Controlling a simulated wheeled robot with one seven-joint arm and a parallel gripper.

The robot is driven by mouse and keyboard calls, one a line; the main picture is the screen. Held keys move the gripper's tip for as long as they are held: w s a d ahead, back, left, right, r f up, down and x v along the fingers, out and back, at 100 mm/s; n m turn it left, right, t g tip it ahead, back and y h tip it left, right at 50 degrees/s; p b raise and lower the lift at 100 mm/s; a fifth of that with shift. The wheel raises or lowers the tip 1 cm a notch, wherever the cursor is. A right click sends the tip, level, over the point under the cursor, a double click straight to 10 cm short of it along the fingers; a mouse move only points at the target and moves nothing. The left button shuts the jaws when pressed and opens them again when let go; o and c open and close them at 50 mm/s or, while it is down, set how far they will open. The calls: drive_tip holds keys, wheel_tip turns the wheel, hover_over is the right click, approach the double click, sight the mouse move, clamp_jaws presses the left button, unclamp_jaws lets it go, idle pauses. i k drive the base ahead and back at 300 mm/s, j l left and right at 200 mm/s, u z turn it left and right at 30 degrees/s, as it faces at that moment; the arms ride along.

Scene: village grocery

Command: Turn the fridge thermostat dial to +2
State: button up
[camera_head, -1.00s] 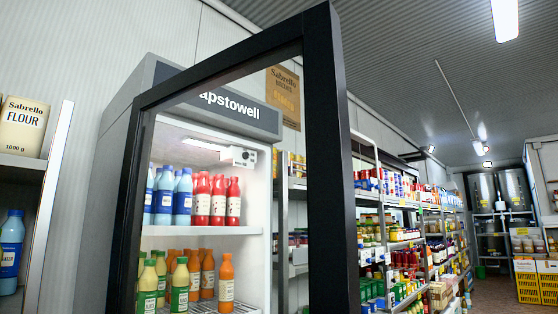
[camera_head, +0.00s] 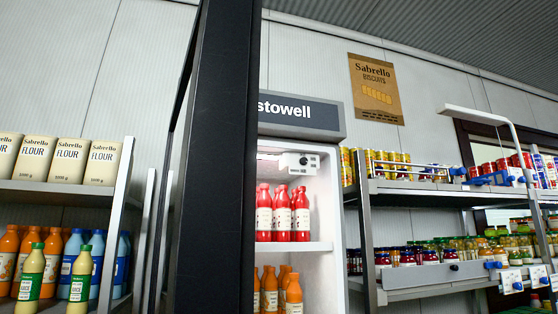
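The fridge (camera_head: 334,200) stands near the middle of the head view, with its dark-framed door (camera_head: 216,160) swung open toward me and hiding the left part of the interior. The thermostat box (camera_head: 299,162) is a small white unit under the ceiling of the fridge, above the red bottles. A dark round spot on its face looks like the dial, but its setting is too small to read. Red bottles (camera_head: 282,215) stand on the upper shelf and orange bottles (camera_head: 270,290) below. My gripper is not in view.
A shelf at left holds flour bags (camera_head: 54,160) and several juice bottles (camera_head: 80,280). A metal shelf rack (camera_head: 410,190) with cans and jars stands close on the fridge's right. The open door's edge is the nearest obstacle.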

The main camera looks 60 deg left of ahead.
sight(303, 160)
drive_tip(key=i+j+u, duration=0.15)
drive_tip(key=u, duration=0.25)
drive_tip(key=i+u, duration=0.25)
drive_tip(key=u, duration=0.2)
drive_tip(key=i+u, duration=0.2)
drive_tip(key=u, duration=0.2)
drive_tip(key=i+u, duration=0.25)
drive_tip(key=u, duration=0.2)
drive_tip(key=i+u, duration=0.25)
